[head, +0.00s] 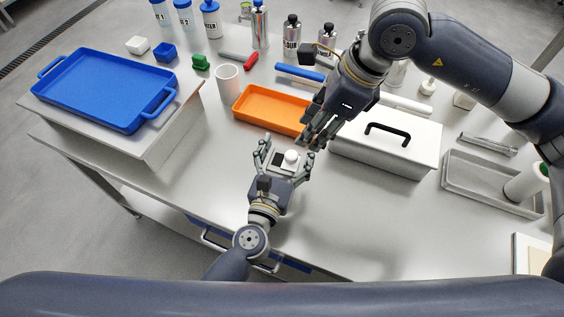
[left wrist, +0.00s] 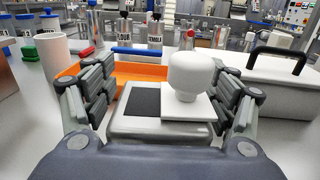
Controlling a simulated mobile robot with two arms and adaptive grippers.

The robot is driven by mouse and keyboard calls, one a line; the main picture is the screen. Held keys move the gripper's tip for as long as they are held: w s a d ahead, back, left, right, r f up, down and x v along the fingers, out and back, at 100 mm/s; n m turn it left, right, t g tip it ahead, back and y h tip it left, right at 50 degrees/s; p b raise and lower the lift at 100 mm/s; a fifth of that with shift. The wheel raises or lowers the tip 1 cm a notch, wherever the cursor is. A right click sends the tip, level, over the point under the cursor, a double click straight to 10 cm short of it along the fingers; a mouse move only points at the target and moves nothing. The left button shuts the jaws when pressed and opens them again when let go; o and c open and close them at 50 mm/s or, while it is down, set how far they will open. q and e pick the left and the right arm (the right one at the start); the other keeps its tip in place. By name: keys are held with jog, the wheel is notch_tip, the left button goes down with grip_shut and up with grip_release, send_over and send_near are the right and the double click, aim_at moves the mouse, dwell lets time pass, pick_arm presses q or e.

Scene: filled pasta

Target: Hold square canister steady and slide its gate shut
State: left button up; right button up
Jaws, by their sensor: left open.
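The square canister (left wrist: 130,125) stands on the table between the spread fingers of my left gripper (head: 283,153). That gripper is open, with a finger group on each side of the canister; a gap shows at the right in the left wrist view. The white gate (left wrist: 189,107) with its round white knob (left wrist: 190,76) covers the right part of the canister's top. A dark opening (left wrist: 143,99) shows on the left part. My right gripper (head: 311,138) hangs just above and right of the canister in the head view, apart from the knob; its opening is unclear.
An orange tray (head: 262,105) lies just behind the canister. A white box with a black handle (head: 385,153) stands to the right. A white cup (head: 227,80) and a blue tray (head: 100,85) on a raised stand are left. The table front is clear.

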pick_arm(q)
jog(key=shift+w+d, duration=0.1)
jog(key=shift+w, duration=0.3)
jog(key=shift+c, duration=0.3)
jog(key=c, duration=1.1)
jog(key=shift+c, duration=0.2)
